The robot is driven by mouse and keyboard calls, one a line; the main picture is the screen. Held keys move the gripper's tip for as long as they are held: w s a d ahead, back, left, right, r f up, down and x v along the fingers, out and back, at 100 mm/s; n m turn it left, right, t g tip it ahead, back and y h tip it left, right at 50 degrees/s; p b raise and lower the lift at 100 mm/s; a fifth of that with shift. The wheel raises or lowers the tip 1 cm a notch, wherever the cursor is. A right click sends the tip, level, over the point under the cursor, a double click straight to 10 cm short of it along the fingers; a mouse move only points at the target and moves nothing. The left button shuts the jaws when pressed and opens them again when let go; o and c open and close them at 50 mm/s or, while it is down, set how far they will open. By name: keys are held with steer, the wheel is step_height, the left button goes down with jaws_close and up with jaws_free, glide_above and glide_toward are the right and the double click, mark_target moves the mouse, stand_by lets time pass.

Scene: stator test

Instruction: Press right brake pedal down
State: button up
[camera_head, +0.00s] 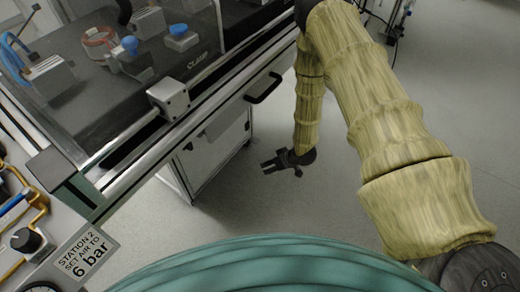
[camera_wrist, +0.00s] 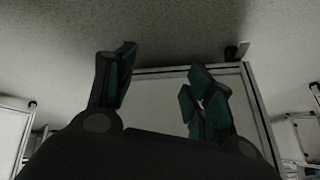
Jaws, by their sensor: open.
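My gripper (camera_head: 280,169) hangs low over the floor in the head view, to the right of the bench's lower cabinet, pointing left toward it. Its jaws are open and empty, and the dark fingers also show spread apart in the wrist view (camera_wrist: 160,72). No brake pedal can be made out clearly in the head view. In the wrist view a small dark piece (camera_wrist: 236,51) with a pale tip sits at the frame's corner against the floor, beyond the right finger. It may be a caster or pedal; I cannot tell which. The gripper appears apart from it.
The bench (camera_head: 205,120) carries a dark top with blue-topped parts and a black handle (camera_head: 263,88) on its side. The white cabinet panel (camera_head: 215,150) stands below. A sign (camera_head: 84,252) reads "6 bar". Grey floor (camera_head: 255,215) around my gripper is clear.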

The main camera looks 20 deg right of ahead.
mark_target(259, 142)
steer(key=w+d+f+n+t+y+b, duration=0.15)
steer(key=w+d+f+b, duration=0.3)
steer(key=w+b, duration=0.5)
steer(key=w+d+f+n+b, duration=0.3)
steer(key=w+f+b, duration=0.35)
steer(key=w, duration=0.55)
steer(key=b+x, duration=0.5)
steer(key=x, duration=0.5)
steer(key=shift+a, duration=0.1)
steer(key=c, duration=1)
